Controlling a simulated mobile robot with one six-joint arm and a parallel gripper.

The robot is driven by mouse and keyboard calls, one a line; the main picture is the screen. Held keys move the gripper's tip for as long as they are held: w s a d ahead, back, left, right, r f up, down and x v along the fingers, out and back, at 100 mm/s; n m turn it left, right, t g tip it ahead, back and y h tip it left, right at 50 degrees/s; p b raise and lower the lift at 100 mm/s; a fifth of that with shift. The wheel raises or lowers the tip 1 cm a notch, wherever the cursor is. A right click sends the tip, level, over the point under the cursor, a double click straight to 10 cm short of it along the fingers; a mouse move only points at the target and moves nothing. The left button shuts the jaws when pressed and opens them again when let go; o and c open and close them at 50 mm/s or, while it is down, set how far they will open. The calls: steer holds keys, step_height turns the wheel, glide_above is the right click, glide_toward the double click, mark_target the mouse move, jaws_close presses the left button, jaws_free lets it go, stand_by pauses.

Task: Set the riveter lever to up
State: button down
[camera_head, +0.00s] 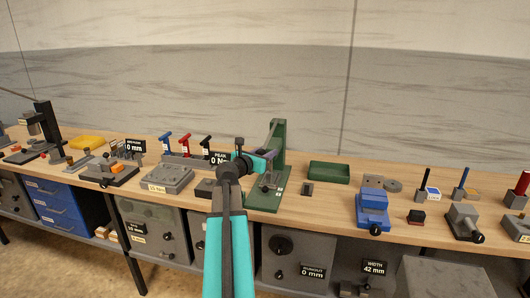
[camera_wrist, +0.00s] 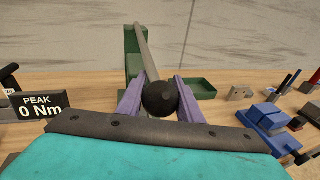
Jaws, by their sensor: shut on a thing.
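The riveter (camera_head: 281,150) is a green upright frame on a green base at mid-bench. It also shows in the wrist view (camera_wrist: 133,67), behind the lever. The lever is a grey bar (camera_wrist: 146,52) running from near the top of the green frame to a black ball knob (camera_wrist: 160,98) close to the camera. My gripper (camera_wrist: 160,95) is shut on the knob, with a purple finger on each side. In the head view my gripper (camera_head: 268,157) is in front of the riveter and hides the knob and part of the lever.
A green open tray (camera_head: 329,173) stands right of the riveter, with a blue vise (camera_head: 373,208) further right. Left are a grey block fixture (camera_head: 168,178), several T-handled tools, and a "PEAK 0 Nm" sign (camera_wrist: 40,106). Drawers and grey cabinets fill the space under the bench (camera_head: 340,204).

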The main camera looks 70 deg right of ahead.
step_height(320, 180, up, 7)
steer(key=p, duration=0.5)
steer(key=shift+s, duration=0.25)
steer(key=c, duration=2.2)
jaws_free()
steer(key=shift+a, duration=0.2)
steer(key=o, duration=0.9)
steer(key=shift+w+f, duration=0.15)
steer(key=shift+w, duration=0.1)
steer(key=shift+s, duration=0.1)
